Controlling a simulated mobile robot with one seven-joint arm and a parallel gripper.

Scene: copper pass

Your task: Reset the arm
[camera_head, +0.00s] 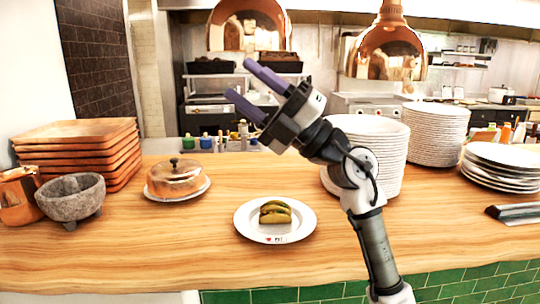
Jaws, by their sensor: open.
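My gripper (248,87) is raised above the wooden counter (130,250), in the middle of the view. Its two purple fingers point up and to the left and stand apart, with nothing between them. My arm comes up from the lower right and crosses in front of the stacked plates. The gripper touches nothing that I can see.
A white plate (246,226) holding green and yellow food (275,212) lies below the gripper. Plate stacks (375,140) stand behind and right of my arm. Copper lamps (390,52) hang above.

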